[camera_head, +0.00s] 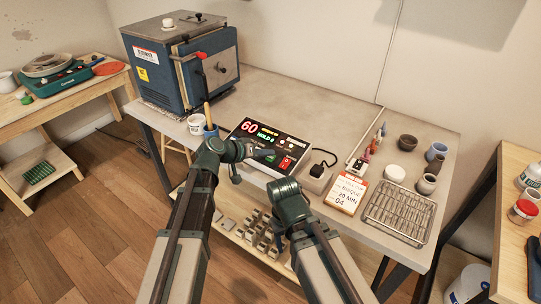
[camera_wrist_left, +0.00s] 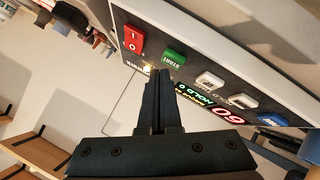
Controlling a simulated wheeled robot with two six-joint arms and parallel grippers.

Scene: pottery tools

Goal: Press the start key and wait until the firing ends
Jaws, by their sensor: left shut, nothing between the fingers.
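The kiln controller (camera_head: 243,133) lies on the worktable, a black panel with a lit display reading a red 60 and a green HOLD line. In the left wrist view its panel is upside down, with a green START key (camera_wrist_left: 175,57), a red rocker switch (camera_wrist_left: 133,40), white keys and a blue key. My left gripper (camera_head: 271,156) is over the panel's front part. In the left wrist view its shut, empty fingertips (camera_wrist_left: 159,73) are close to the START key; contact cannot be told.
The blue kiln (camera_head: 160,68) stands at the back left. A white mug (camera_head: 197,125) stands left of the controller. A BISQUE card (camera_head: 348,194), a wire rack (camera_head: 400,214) and several small pots are on the right. Side tables flank the worktable.

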